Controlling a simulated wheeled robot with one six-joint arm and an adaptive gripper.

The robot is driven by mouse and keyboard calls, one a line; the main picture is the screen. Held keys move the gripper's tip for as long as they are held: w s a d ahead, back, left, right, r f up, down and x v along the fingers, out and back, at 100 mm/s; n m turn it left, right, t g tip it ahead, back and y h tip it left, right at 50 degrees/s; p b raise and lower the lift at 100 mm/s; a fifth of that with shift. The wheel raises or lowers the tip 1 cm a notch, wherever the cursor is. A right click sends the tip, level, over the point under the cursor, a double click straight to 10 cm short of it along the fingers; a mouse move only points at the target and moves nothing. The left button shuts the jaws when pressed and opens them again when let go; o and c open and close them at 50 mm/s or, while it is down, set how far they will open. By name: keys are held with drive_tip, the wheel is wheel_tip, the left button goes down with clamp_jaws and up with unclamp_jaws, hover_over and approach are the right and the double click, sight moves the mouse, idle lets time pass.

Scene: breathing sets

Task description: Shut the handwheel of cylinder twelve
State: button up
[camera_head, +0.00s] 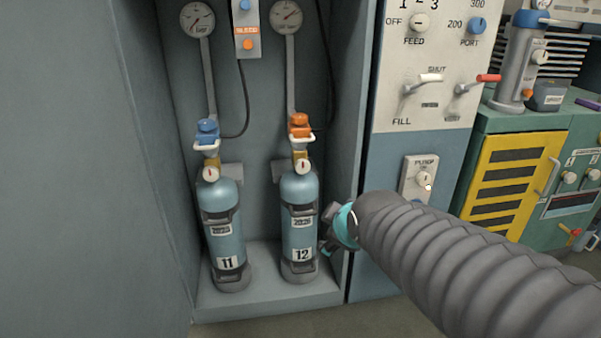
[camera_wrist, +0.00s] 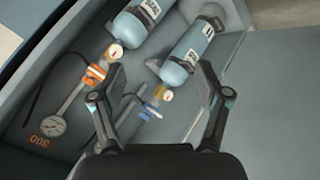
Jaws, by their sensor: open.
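Cylinder twelve (camera_head: 299,205) is a blue-grey bottle labelled 12, standing upright on the right of the cabinet. Its orange handwheel (camera_head: 299,121) sits on the valve at its top. In the wrist view the orange handwheel (camera_wrist: 97,73) shows just left of my left finger. My gripper (camera_head: 333,230) is to the right of cylinder twelve's body, below handwheel height, partly hidden by my arm in the head view. In the wrist view my gripper (camera_wrist: 162,72) is open, its fingers spread wide with nothing between the tips held.
Cylinder eleven (camera_head: 224,225), with a blue handwheel (camera_head: 207,127), stands to the left. A right gauge (camera_head: 286,17) and pipe rise behind cylinder twelve. A cabinet side wall (camera_head: 352,130) and a control panel (camera_head: 430,70) with levers stand to the right.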

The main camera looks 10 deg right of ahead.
drive_tip(key=w+f+n+t+b, duration=0.3)
drive_tip(key=w+n+t, duration=0.1)
drive_tip(key=w+n, duration=0.85)
drive_tip(key=n+t+b, duration=0.4)
drive_tip(key=n+t, duration=0.1)
drive_tip(key=n, duration=0.5)
approach(303, 168)
drive_tip(key=w+p, duration=0.1)
drive_tip(key=w, duration=0.9)
drive_tip(key=shift+w+r, duration=0.15)
drive_tip(key=shift+w, duration=0.25)
drive_tip(key=c, duration=1.2)
